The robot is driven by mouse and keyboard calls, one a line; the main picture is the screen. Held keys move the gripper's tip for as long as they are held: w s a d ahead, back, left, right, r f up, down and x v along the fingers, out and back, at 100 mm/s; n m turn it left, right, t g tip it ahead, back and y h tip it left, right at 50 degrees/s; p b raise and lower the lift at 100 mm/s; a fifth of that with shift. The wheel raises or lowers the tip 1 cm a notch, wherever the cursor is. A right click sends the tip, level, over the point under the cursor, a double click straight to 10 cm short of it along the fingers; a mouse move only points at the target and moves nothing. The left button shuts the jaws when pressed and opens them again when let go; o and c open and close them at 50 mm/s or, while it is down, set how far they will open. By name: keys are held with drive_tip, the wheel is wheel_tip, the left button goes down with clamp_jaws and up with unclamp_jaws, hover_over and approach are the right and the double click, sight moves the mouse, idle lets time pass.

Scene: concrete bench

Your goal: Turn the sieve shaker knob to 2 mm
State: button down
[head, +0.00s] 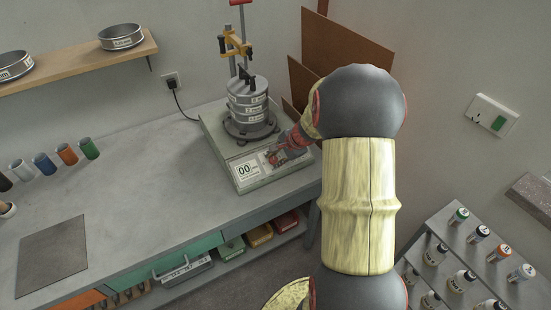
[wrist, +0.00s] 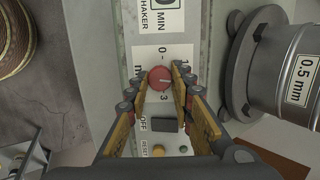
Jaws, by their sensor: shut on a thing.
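The sieve shaker (head: 226,148) stands at the back of the bench with a stack of sieves (head: 248,104) on it. Its front panel shows a display reading 00. In the wrist view the red knob (wrist: 159,78) sits on the panel, with a scale around it on which 0, 1 and 3 can be made out. A pale mark shows on the knob, but where it points on the scale is hard to tell. My gripper (wrist: 159,80) is shut on the knob, one finger on each side. In the head view my gripper (head: 285,150) is at the panel's right part and hides the knob.
A dark switch (wrist: 166,125) and a yellow button (wrist: 159,149) lie below the knob. The sieve labelled 0.5 mm (wrist: 279,72) stands close on the right. A rack of bottles (head: 440,235) is at the lower right. The bench middle is clear.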

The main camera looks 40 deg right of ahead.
drive_tip(key=shift+m+t, duration=0.3)
drive_tip(key=shift+m, duration=1.6)
drive_tip(key=c, duration=1.7)
unclamp_jaws()
drive_tip(key=shift+o, duration=0.8)
drive_tip(key=shift+s, duration=0.1)
drive_tip(key=v, duration=1.2)
drive_tip(key=shift+f, duration=0.1)
